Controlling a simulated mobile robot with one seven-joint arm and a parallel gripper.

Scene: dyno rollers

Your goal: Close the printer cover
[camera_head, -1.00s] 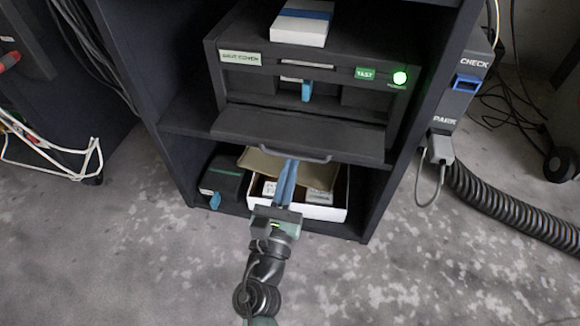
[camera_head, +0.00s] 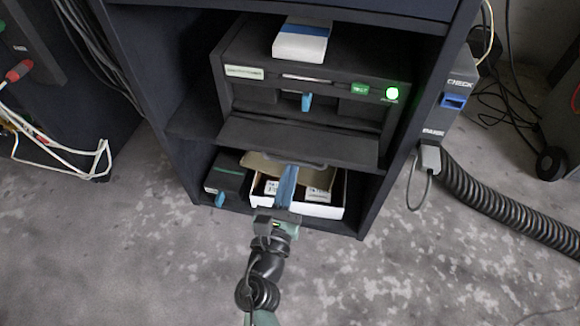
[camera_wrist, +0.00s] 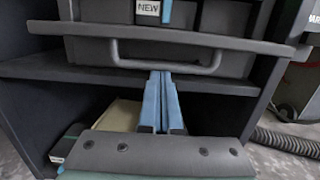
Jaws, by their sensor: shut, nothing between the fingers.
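The printer (camera_head: 315,70) is a dark box on the cabinet's middle shelf. Its cover (camera_head: 298,142) hangs open, folded down and outward at the front, with a handle bar on its lower edge. In the wrist view the cover (camera_wrist: 190,47) spans the top, and its handle (camera_wrist: 165,66) is a grey bar below the edge. My gripper (camera_head: 289,168) has blue fingers held together with nothing between them. Its fingertips (camera_wrist: 160,74) appear just below the handle in the wrist view; whether they touch it I cannot tell.
An open white box (camera_head: 322,211) with small cartons and a dark case (camera_head: 226,180) sit on the lower shelf. A white-and-blue box (camera_head: 301,40) lies on the printer. A unit with a ribbed hose (camera_head: 500,200) stands right. The floor in front is clear.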

